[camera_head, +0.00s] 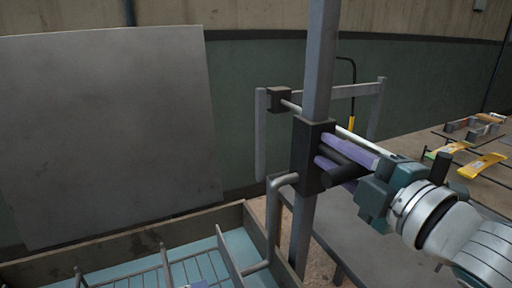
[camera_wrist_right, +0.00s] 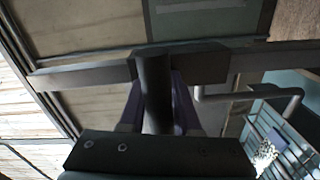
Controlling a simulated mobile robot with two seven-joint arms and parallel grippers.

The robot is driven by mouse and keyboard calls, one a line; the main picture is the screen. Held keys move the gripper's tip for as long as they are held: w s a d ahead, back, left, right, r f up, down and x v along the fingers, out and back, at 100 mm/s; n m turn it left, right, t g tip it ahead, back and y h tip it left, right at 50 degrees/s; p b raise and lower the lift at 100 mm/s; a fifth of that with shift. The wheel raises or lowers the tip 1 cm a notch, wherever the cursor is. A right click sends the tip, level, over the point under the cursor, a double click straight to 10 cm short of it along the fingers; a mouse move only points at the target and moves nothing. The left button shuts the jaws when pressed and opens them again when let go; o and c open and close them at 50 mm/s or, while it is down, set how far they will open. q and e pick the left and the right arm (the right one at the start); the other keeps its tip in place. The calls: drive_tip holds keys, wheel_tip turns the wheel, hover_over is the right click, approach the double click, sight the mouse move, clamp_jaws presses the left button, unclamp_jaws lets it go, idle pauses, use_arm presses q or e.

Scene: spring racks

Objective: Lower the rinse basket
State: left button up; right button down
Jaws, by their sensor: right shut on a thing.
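The rinse basket (camera_head: 190,272) is a wire rack low in a blue-floored tank, cut off by the bottom edge of the head view. It also shows at right in the right wrist view (camera_wrist_right: 290,150). A bent grey pipe (camera_head: 272,215) runs from the basket side up to a dark sliding block (camera_head: 306,155) on an upright grey post (camera_head: 320,70). A black bar handle (camera_head: 347,158) sticks out from the block and shows in the right wrist view (camera_wrist_right: 154,85). My right gripper (camera_head: 328,163), with purple fingers, is shut on this handle. My left gripper is out of view.
The tank has a brown rim (camera_head: 130,243). A large grey panel (camera_head: 110,130) stands behind it. A grey bench (camera_head: 345,235) lies right of the post, and a table at far right holds yellow-handled tools (camera_head: 482,165). A grey frame (camera_head: 355,91) stands behind the post.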

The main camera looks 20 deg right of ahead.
wheel_tip(320, 180, down, 16)
drive_tip(key=b, duration=1.3)
drive_tip(key=shift+r, duration=0.25)
drive_tip(key=shift+d+f+b, duration=0.1)
drive_tip(key=shift+f+b, duration=0.45)
drive_tip(key=shift+f, duration=0.15)
drive_tip(key=shift+s, duration=0.1)
drive_tip(key=c, duration=1)
unclamp_jaws()
drive_tip(key=o, duration=0.3)
drive_tip(key=shift+r, duration=0.15)
drive_tip(key=shift+o, duration=0.2)
approach(308, 225)
drive_tip(key=s, duration=0.3)
drive_tip(key=shift+s+d, duration=0.1)
drive_tip(key=shift+s, duration=0.2)
